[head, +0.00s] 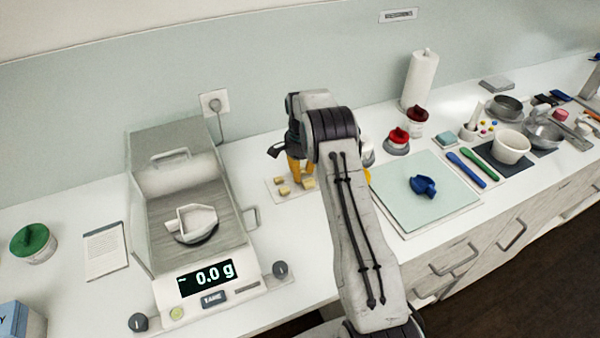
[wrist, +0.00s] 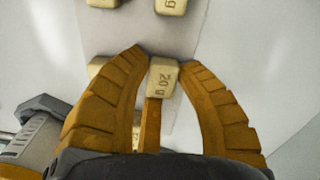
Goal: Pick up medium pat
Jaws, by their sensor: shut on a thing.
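My gripper (wrist: 160,68) has its orange fingers closed around a pale yellow pat (wrist: 162,78) marked "20 g" in the wrist view. In the head view my gripper (head: 299,172) is low over the white card (head: 275,195), partly behind my arm. A pat (head: 308,184) shows right by the fingers there; I cannot tell whether it is the held one. Other pats lie to the left on the card, such as one (head: 284,190) in the head view. In the wrist view, two pats (wrist: 171,6) are cut off at the top and another (wrist: 96,66) is partly behind the left finger.
A scale (head: 208,290) reading 0.0 g stands left, with a white pouring dish (head: 196,219) on it inside an open-lidded housing. A pale green mat (head: 400,193) with a blue object (head: 424,187) lies right. Clear counter separates scale and card.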

